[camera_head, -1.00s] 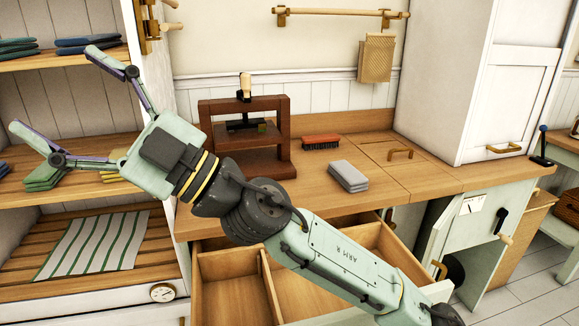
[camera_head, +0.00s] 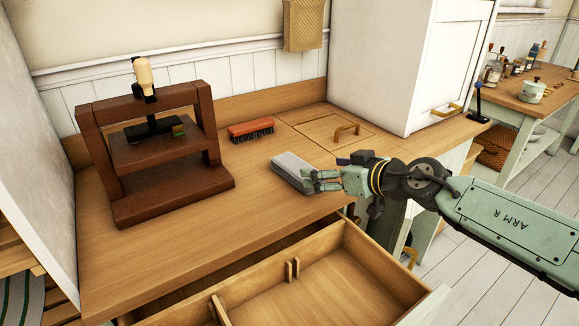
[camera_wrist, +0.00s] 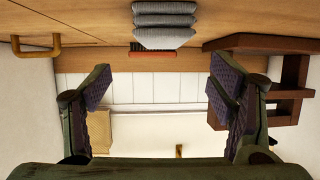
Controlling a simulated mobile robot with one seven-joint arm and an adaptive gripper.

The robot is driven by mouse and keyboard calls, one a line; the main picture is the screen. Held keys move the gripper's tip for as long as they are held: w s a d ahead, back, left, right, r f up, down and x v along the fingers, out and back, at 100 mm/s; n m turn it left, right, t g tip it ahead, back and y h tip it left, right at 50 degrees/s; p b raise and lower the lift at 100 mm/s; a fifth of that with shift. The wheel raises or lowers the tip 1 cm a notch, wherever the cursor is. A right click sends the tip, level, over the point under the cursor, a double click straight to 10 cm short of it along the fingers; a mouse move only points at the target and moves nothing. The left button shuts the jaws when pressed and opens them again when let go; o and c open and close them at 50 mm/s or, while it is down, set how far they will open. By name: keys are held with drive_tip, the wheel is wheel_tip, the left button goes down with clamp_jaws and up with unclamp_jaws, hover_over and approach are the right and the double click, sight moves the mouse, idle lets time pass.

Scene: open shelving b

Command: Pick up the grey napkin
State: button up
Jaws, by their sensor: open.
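The grey napkin (camera_head: 290,168) lies folded in a small stack on the wooden counter, left of the wooden lid with the brass handle. My gripper (camera_head: 314,181) is at its right end, with the fingertips overlapping the napkin's edge in the head view; I cannot tell whether they touch. In the wrist view, which is upside down, the napkin (camera_wrist: 165,22) is at the top centre, above the gap between the fingers. My gripper (camera_wrist: 160,90) is open there, with nothing between its wide-spread fingers.
A brown wooden press (camera_head: 150,165) stands at the left of the counter (camera_head: 190,240). A red brush (camera_head: 251,130) lies behind the napkin. An open drawer (camera_head: 345,285) juts out below the front edge. A white cabinet (camera_head: 395,60) rises at the back right.

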sight(298, 166)
drive_tip(key=b+x, duration=0.5)
drive_tip(key=x, duration=0.5)
drive_tip(key=shift+a, duration=0.15)
drive_tip(key=shift+r, duration=0.1)
drive_tip(key=shift+c, duration=0.3)
drive_tip(key=c, duration=1.2)
